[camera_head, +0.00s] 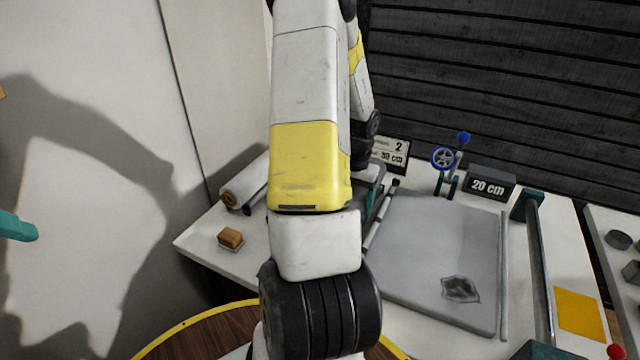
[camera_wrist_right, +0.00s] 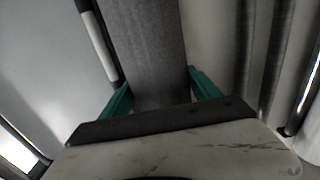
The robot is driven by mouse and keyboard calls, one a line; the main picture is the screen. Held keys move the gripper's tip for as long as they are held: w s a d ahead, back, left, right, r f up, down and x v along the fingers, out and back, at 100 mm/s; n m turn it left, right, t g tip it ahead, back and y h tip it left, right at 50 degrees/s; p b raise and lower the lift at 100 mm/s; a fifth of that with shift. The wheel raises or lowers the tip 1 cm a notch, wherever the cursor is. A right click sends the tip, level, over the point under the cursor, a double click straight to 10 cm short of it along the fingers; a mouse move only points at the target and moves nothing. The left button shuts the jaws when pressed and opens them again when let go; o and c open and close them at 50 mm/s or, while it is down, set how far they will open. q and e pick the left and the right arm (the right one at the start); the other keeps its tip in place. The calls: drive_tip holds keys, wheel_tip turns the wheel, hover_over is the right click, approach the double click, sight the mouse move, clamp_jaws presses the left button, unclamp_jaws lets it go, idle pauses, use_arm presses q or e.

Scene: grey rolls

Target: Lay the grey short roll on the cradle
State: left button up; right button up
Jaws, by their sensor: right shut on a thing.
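In the right wrist view my right gripper (camera_wrist_right: 160,82) has its two teal fingers on either side of a dark grey roll (camera_wrist_right: 145,35) and is shut on it. The roll's far end runs out of the top of that view. In the head view my right arm fills the middle and hides that gripper and the roll. A teal tip of my left gripper (camera_head: 16,227) shows at the left edge; its opening cannot be seen. I cannot make out the cradle for certain; teal supports show partly behind my arm.
A grey mat (camera_head: 435,260) with a dark patch lies on the white table. A 20 cm sign (camera_head: 490,184), a blue handwheel (camera_head: 442,157) and a long bar (camera_head: 540,270) stand at right. A tan-ended roll (camera_head: 240,188) and a brown block (camera_head: 230,238) lie at left.

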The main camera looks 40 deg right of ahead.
drive_tip(key=o, duration=2)
wheel_tip(320, 180, up, 8)
drive_tip(key=shift+f, duration=0.1)
